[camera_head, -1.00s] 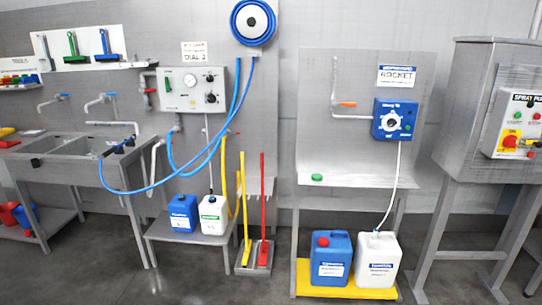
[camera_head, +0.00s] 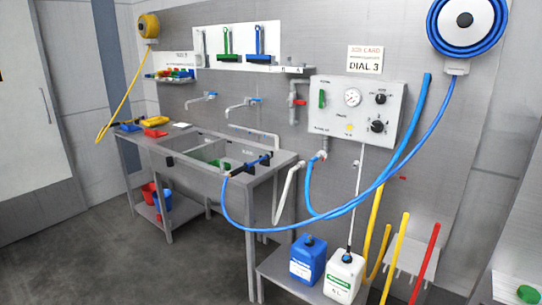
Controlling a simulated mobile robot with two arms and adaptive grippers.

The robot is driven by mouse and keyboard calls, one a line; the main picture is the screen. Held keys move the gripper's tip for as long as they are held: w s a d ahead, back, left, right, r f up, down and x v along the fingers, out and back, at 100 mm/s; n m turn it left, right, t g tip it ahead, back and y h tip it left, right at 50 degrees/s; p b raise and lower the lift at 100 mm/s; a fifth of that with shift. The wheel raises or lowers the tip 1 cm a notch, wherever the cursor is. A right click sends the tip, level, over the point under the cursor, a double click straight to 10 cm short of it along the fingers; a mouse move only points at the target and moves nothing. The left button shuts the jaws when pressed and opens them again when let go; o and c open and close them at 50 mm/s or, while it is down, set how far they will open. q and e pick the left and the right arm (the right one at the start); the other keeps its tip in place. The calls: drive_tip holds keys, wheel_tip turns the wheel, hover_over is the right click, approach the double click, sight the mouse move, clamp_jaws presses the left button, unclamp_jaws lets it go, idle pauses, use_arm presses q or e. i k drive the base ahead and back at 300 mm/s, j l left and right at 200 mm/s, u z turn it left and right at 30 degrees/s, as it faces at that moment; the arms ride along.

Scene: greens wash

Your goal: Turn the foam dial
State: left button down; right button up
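A grey control panel (camera_head: 330,108) hangs on the wall right of centre. It carries a round white gauge (camera_head: 352,97), an upper black knob (camera_head: 380,98) and a lower black knob (camera_head: 377,126). The small lettering is unreadable, so I cannot tell which knob is the foam dial or where it points. Neither of my grippers is in view.
A steel sink bench (camera_head: 225,178) stands left of the panel. A blue hose (camera_head: 350,208) loops in front from a reel (camera_head: 466,20). Blue (camera_head: 308,262) and white (camera_head: 344,276) canisters stand on a low stand below. Open floor (camera_head: 150,262) lies at front left.

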sight(377, 126)
drive_tip(key=i+j, duration=0.15)
drive_tip(key=i, duration=0.3)
drive_tip(key=i+j, duration=0.15)
drive_tip(key=i, duration=0.3)
drive_tip(key=i+j, duration=0.15)
drive_tip(key=i, duration=0.3)
drive_tip(key=i+j, duration=0.1)
drive_tip(key=i, duration=0.35)
